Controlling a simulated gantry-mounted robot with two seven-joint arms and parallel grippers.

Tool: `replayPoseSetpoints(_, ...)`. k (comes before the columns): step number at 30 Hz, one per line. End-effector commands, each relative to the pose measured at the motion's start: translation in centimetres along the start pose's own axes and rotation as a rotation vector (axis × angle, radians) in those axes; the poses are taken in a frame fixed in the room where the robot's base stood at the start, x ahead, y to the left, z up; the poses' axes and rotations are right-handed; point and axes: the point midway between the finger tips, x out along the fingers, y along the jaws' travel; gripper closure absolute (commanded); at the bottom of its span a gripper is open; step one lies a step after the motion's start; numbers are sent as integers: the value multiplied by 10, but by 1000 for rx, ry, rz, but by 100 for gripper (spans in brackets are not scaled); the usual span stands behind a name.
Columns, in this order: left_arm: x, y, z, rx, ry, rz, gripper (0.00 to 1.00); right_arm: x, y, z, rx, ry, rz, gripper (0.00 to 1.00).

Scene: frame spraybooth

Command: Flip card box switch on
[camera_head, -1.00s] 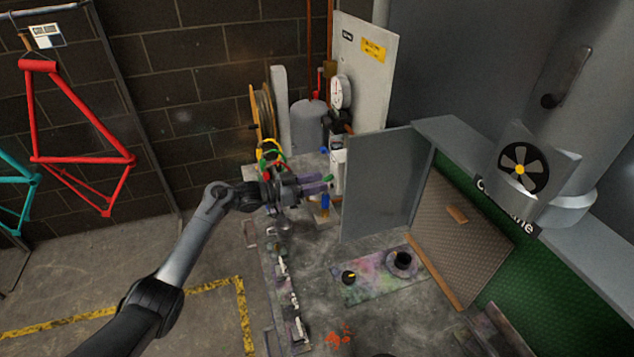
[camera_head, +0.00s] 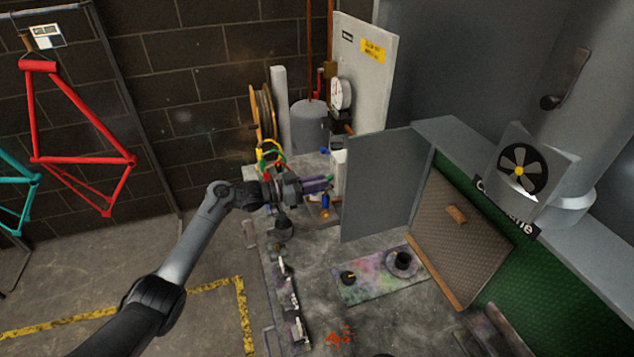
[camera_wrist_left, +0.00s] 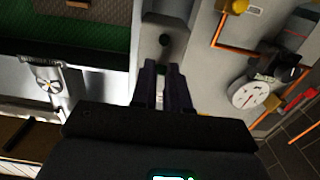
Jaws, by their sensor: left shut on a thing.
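The card box (camera_head: 338,160) is a pale upright box left of the grey panel in the head view. In the left wrist view the card box (camera_wrist_left: 150,32) is a grey face with a dark round spot, just beyond the fingertips. My left gripper (camera_head: 328,184) reaches it from the left with its dark purple fingers close together. A small green part, seemingly the switch (camera_head: 329,177), shows at the fingertips. In the left wrist view my left gripper (camera_wrist_left: 161,72) is shut on it, and the fingers hide most of it. My right gripper is not in view.
The grey panel (camera_head: 380,185) stands close to the right of the fingertips. A blue and orange bottle (camera_head: 325,204) stands just below them. A hose reel (camera_head: 262,115) and a grey tank (camera_head: 309,125) are behind. A stained mat (camera_head: 375,284) lies in front.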

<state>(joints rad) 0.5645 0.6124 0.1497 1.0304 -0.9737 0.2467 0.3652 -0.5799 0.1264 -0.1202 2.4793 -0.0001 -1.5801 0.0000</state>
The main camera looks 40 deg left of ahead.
Motion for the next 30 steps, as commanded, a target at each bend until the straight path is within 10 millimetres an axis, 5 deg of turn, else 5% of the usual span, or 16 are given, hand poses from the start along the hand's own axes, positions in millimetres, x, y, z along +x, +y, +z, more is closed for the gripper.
replayPoseSetpoints(21,0,-1,-37,3,-509,-1,100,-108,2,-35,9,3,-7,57)
replayPoseSetpoints(30,6,-1,-44,1,-762,-1,100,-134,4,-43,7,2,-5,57)
